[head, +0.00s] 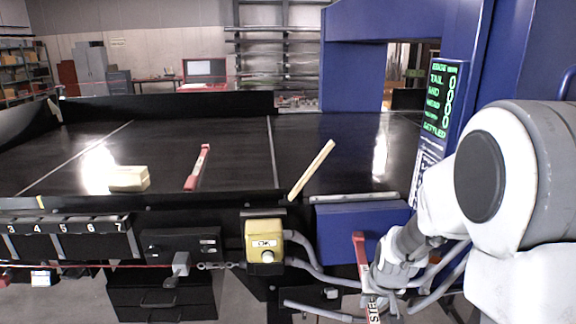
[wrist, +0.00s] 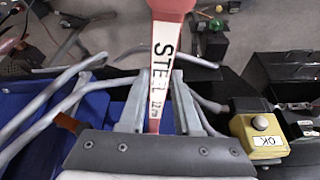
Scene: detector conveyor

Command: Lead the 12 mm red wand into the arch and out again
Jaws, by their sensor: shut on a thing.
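A red wand (head: 361,251) with a white label is held by my gripper (head: 372,292), low in front of the blue box at the conveyor's near side. In the wrist view the wand (wrist: 170,8) runs between the two fingers of my gripper (wrist: 158,82); its label reads "STEEL 12", partly hidden. My gripper is shut on it. The blue arch (head: 350,75) spans the belt at the back right, away from the wand. My arm covers part of its right side.
On the black belt (head: 235,140) lie a second red bar (head: 197,168), a pale stick (head: 312,170) and a yellowish block (head: 129,179). A yellow OK button box (head: 264,241) and grey hoses are near my gripper. A green-text display (head: 440,98) is on the arch.

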